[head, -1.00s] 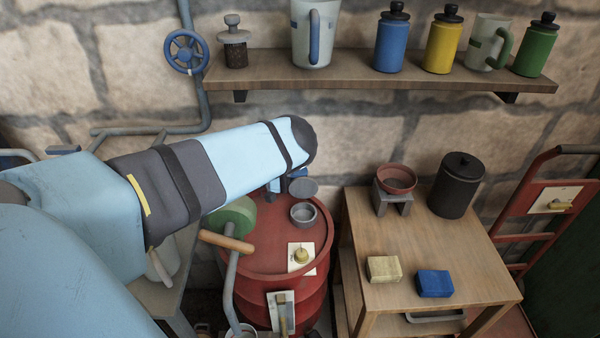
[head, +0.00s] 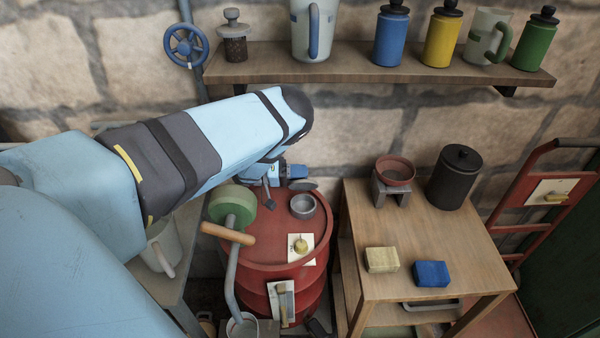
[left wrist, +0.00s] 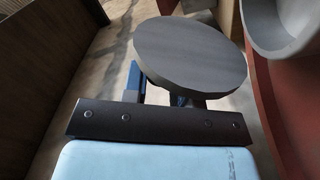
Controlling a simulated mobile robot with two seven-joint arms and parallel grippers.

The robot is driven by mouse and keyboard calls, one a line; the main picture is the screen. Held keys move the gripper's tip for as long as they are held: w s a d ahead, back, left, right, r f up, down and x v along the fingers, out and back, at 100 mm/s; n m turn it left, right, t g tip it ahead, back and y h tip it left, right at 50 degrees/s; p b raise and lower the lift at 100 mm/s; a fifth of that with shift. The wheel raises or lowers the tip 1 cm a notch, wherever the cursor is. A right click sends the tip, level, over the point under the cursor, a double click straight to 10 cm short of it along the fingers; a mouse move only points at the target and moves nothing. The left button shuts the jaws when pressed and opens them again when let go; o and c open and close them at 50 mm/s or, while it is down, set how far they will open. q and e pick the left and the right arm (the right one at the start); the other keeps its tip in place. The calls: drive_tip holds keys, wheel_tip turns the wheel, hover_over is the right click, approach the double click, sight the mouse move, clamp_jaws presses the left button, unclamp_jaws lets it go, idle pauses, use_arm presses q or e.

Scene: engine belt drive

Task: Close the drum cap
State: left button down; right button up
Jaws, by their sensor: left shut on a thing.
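The red drum (head: 262,235) stands in the lower middle of the head view. The grey drum cap (head: 304,185) is up off the opening, tilted, behind the round grey neck (head: 303,207) on the drum top. My left gripper (head: 284,184) is at the cap, shut on it, partly hidden under my forearm. In the left wrist view the cap is a dark grey disc (left wrist: 190,55) beyond my gripper's dark bar, and the neck (left wrist: 290,30) shows at upper right, apart from the cap. My right gripper is out of view.
A green-wheeled crank (head: 232,205) with a wooden handle (head: 227,234) stands by the drum's left. A wooden table (head: 435,240) at right holds a dark canister (head: 456,178), a red bowl (head: 395,171) and two blocks. A shelf (head: 350,80) with bottles runs along the wall.

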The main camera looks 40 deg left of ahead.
use_arm(q)
drive_tip(key=c, duration=0.9)
unclamp_jaws()
drive_tip(key=p+v, duration=0.8)
drive_tip(key=v, duration=0.5)
drive_tip(key=shift+s+a+p, duration=0.25)
drive_tip(key=shift+a+p, duration=0.05)
drive_tip(key=shift+p, duration=0.05)
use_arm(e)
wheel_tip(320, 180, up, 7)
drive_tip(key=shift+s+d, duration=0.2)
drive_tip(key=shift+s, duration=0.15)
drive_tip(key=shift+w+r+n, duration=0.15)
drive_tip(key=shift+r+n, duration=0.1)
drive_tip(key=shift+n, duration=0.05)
